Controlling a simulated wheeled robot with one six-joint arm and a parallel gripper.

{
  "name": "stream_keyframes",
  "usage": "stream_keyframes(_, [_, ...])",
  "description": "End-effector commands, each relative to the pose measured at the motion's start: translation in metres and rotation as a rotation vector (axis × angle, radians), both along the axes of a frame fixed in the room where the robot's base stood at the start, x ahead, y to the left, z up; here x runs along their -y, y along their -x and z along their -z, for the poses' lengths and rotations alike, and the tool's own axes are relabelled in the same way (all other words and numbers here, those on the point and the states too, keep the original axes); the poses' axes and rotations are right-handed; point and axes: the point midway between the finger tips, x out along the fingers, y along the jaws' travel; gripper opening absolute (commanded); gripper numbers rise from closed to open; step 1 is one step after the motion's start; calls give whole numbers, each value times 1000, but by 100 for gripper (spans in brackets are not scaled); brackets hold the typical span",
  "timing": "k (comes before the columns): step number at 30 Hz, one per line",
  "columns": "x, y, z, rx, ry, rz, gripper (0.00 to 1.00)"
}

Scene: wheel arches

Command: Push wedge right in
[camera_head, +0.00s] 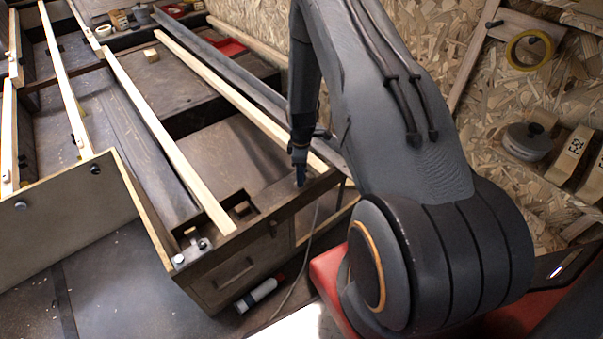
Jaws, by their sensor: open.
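My gripper (300,180) points down over the dark top near the front right corner of the wooden frame. It is open, small in the view, and I see nothing between its fingers. A small pale wooden piece (241,208), which may be the wedge, sits in a dark notch near the front edge, left of my gripper and apart from it. How deep it sits I cannot tell. Another small pale block (151,55) lies on the dark surface at the back.
Long pale strips (170,140) run from front to back across the dark frame (232,250). A white bottle (257,294) lies on the floor in front, near a cable. A chipboard wall (500,110) with a hung tape roll (530,48) stands to the right.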

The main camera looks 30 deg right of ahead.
Motion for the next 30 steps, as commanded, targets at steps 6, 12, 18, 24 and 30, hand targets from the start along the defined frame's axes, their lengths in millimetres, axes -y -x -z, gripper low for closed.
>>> stream_keyframes(6, [0,0,-15,1,1,1,45])
stream_keyframes(12, [1,-1,-49,2,0,1,45])
stream_keyframes(18, [0,0,-72,0,0,0,45])
stream_keyframes(24, [0,0,-78,0,0,0,45])
stream_keyframes(30, [0,0,-78,0,0,0,45])
